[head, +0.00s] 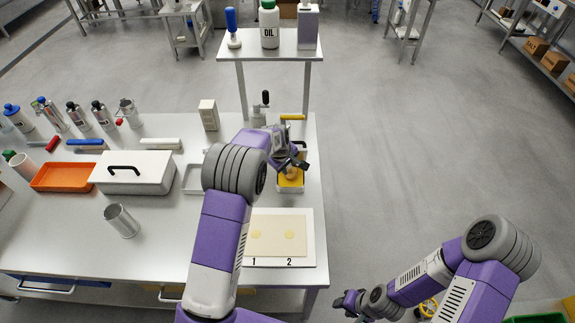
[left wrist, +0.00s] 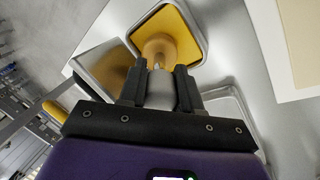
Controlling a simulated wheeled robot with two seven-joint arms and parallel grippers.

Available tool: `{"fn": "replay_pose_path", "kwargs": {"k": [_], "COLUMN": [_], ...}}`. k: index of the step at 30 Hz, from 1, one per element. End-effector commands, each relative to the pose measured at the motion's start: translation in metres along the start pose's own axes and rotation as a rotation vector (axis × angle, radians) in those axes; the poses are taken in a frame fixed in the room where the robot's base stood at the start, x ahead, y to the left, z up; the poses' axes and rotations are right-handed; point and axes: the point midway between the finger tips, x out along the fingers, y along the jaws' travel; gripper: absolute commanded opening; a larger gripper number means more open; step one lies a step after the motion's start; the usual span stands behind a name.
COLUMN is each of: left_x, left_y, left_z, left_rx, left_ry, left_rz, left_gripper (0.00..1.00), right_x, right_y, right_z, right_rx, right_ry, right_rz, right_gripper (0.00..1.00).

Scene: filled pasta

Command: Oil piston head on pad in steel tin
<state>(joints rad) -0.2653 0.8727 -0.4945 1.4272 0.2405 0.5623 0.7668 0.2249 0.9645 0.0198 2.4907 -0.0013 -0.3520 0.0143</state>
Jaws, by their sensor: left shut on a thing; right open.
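My left gripper (head: 287,161) is shut on the grey shaft of the piston (left wrist: 160,90). The piston's tan rounded head (left wrist: 158,47) points away from the jaws, over the yellow pad (left wrist: 173,22). The pad lies in a square steel tin (left wrist: 203,50) with a pale rim. In the head view the tin (head: 291,188) is near the table's right edge, and the tan head (head: 291,174) shows inside its outline. I cannot tell whether the head touches the pad. My right gripper (head: 350,302) is open and empty, off the table at the lower right.
A board (head: 305,255) marked 1 and 2 with two pale discs lies in front of the tin. A white lidded box (head: 133,172), an orange tray (head: 61,177) and a steel cup (head: 122,221) stand left. An oil bottle (head: 269,25) stands on the raised shelf.

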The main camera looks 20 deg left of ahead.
Motion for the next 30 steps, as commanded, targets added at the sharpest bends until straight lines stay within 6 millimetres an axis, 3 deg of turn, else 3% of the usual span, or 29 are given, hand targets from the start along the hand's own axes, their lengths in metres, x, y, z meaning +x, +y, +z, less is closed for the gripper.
{"fn": "replay_pose_path", "kwargs": {"k": [21, 30], "left_x": [-0.059, -0.062], "left_y": [0.021, 0.022], "left_z": [-0.007, -0.007], "left_rx": [0.001, 0.000], "left_ry": [0.003, 0.002], "left_rz": [0.004, 0.004], "left_gripper": [0.03, 0.03], "right_x": [-0.046, -0.048], "right_y": [-0.017, -0.018], "right_z": [0.002, 0.002], "right_rx": [0.000, 0.000], "right_ry": [0.000, 0.000], "right_rz": [0.000, 0.000], "right_gripper": [0.40, 0.40]}}
